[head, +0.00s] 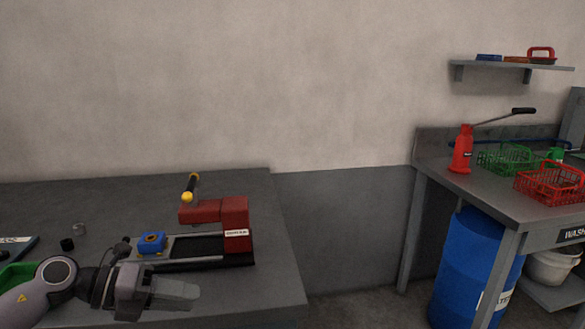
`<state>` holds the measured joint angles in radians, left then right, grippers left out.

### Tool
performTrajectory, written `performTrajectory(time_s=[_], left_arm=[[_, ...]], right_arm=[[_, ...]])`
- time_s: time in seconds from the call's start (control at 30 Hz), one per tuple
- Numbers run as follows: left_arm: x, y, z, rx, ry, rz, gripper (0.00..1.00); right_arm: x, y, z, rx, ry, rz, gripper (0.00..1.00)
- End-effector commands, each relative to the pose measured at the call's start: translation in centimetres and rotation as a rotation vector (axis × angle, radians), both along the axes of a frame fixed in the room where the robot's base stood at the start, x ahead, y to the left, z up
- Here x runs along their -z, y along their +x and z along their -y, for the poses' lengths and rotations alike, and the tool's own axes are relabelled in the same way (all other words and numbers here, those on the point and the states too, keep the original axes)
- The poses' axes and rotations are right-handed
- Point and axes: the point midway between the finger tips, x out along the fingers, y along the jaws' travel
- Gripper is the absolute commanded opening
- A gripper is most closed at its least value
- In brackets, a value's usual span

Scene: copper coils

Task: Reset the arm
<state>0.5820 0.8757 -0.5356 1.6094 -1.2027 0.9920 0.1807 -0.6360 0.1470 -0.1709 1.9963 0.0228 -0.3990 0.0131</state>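My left arm comes in from the lower left. Its gripper (185,291) is over the front of the grey workbench (275,285), with its fingers pointing right. The fingers show side-on, so I cannot tell whether they are apart; I see nothing held in them. Behind the gripper stands a red machine (222,212) on a black bed. It has a handle (191,187) with yellow ends, tilted up. A blue block (151,243) with a yellow opening sits at the left of the bed. My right gripper is out of view.
At right, a washing table (480,196) holds a red pump (461,150), a green basket (505,158) and a red basket (550,184). A blue barrel (475,270) stands below.

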Motion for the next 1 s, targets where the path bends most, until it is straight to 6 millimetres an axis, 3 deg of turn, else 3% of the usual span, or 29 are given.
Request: performTrajectory(time_s=[0.03, 0.1, 0.3, 0.47, 0.63, 0.8, 1.0], left_arm=[[0.1, -0.8, 2.2, -0.017, -0.122, -0.032, 0.31], [0.0, -1.4, 4.3, -0.064, -0.284, -0.074, 0.31], [0.5, -2.7, 6.8, -0.298, -0.705, -0.253, 0.31], [3.0, -3.8, 5.9, -0.575, -0.977, -0.456, 0.31], [8.2, -6.8, 3.9, -0.931, -1.186, -0.720, 0.31], [14.5, -12.4, 2.3, -1.300, -1.297, -1.010, 0.31], [19.2, -18.8, 2.0, -1.589, -1.326, -1.263, 0.31]], right_arm=[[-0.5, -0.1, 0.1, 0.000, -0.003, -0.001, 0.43], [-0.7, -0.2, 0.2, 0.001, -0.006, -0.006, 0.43], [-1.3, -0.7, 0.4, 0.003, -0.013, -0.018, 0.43], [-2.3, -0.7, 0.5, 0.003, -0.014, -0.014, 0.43], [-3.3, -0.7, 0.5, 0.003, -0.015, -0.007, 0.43], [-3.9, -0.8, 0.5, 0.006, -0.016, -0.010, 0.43], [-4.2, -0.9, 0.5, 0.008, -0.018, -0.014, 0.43]])
